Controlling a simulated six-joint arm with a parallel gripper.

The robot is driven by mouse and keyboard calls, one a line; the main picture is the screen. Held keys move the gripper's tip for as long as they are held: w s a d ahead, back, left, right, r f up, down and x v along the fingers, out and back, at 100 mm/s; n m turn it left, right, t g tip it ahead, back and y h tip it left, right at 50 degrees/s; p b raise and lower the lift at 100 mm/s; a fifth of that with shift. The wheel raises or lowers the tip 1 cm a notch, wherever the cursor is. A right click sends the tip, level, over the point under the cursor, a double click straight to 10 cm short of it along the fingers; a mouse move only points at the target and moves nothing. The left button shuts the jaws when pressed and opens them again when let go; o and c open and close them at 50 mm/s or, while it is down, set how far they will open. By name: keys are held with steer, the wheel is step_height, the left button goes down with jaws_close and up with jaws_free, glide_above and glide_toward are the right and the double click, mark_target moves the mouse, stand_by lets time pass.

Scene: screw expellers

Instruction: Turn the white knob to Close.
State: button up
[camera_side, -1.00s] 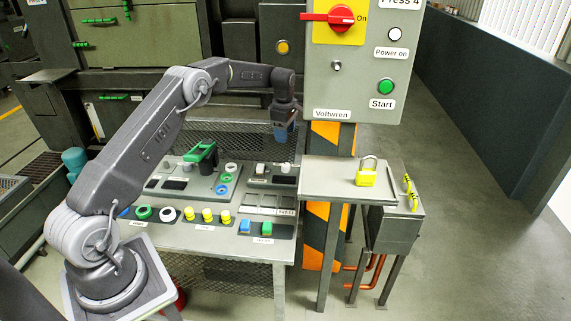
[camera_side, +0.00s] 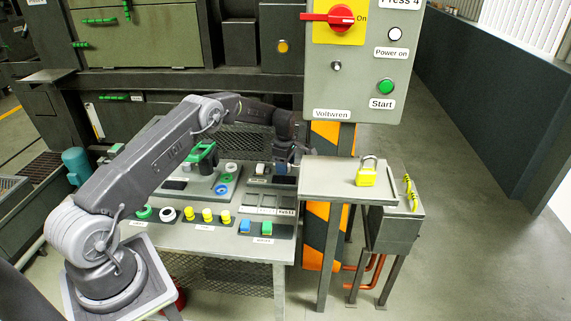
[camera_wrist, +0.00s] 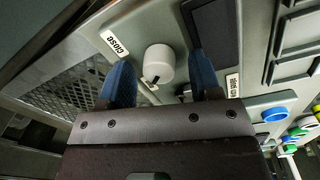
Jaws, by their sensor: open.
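The white knob (camera_wrist: 160,63) is a round cap with a dark mark on its lower edge, on a grey panel in the wrist view. A label reading "CLOSE" (camera_wrist: 114,39) is to its upper left. My gripper (camera_wrist: 160,72) is open, with one blue finger to the left of the knob and the other to its right. I cannot tell whether the fingers touch it.
The control table (camera_side: 255,256) carries a green-handled part (camera_side: 204,152), several yellow buttons (camera_side: 208,214) and blue and green blocks. A shelf (camera_side: 330,183) with a yellow padlock (camera_side: 366,176) and the Voltwren box (camera_side: 358,75) stand close to the right of my gripper.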

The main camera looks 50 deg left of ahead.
steer(key=shift+c, duration=0.4)
steer(key=c, duration=0.9)
steer(key=shift+o, duration=0.2)
steer(key=shift+m, duration=0.4)
steer(key=m, duration=0.3)
steer(key=shift+m, duration=0.3)
steer(key=m, duration=0.3)
steer(key=shift+m, duration=0.4)
steer(key=m, duration=0.4)
steer(key=shift+h, duration=0.3)
steer(key=shift+w+m, duration=0.1)
steer(key=shift+m, duration=1.7)
